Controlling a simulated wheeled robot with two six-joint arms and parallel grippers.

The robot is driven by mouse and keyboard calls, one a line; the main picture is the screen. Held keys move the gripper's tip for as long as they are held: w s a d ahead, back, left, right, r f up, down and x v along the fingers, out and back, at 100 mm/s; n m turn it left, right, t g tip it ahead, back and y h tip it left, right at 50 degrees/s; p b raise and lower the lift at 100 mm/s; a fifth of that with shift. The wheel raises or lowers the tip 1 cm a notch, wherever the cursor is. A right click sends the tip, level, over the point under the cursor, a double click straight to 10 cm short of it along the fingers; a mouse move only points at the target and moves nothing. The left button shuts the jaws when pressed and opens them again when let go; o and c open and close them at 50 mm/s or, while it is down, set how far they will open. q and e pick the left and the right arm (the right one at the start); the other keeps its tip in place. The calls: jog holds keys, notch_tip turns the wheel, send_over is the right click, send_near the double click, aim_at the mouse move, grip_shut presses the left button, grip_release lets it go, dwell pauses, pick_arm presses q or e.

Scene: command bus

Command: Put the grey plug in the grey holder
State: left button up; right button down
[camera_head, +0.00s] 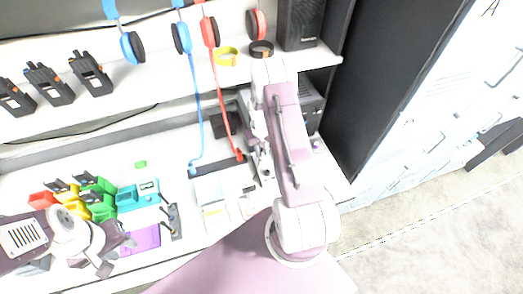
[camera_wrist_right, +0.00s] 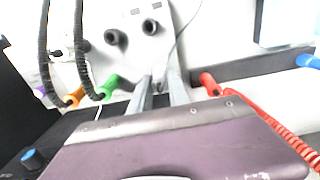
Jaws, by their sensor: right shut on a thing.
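My right gripper (camera_wrist_right: 162,84) is in the middle of the right wrist view, its two metal fingers pointing at a white panel (camera_wrist_right: 133,55). It is shut on the grey plug, which is mostly hidden between the fingers; a thin grey cable (camera_wrist_right: 187,30) runs up from there. The panel has two dark round fittings. I cannot tell which part is the grey holder. In the head view the right arm reaches over the counter and largely hides its gripper. My left gripper (camera_head: 117,257) is at the lower left, its fingers apart and empty, near a purple tray (camera_head: 140,240).
The right wrist view shows an orange plug (camera_wrist_right: 75,97) and green plug (camera_wrist_right: 108,88) on black cords, a red plug (camera_wrist_right: 210,83) with a coiled cord, and a blue plug (camera_wrist_right: 308,62). Radios (camera_head: 90,72) and hanging headsets (camera_head: 130,47) line the shelf. Coloured bins (camera_head: 102,208) stand left.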

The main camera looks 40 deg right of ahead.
jog(key=shift+f, duration=0.4)
jog(key=shift+r, duration=0.1)
dwell(0.3)
jog(key=c, duration=1.2)
grip_release()
jog(key=shift+o, duration=0.2)
notch_tip(320, 180, up, 8)
jog(key=p, duration=0.6)
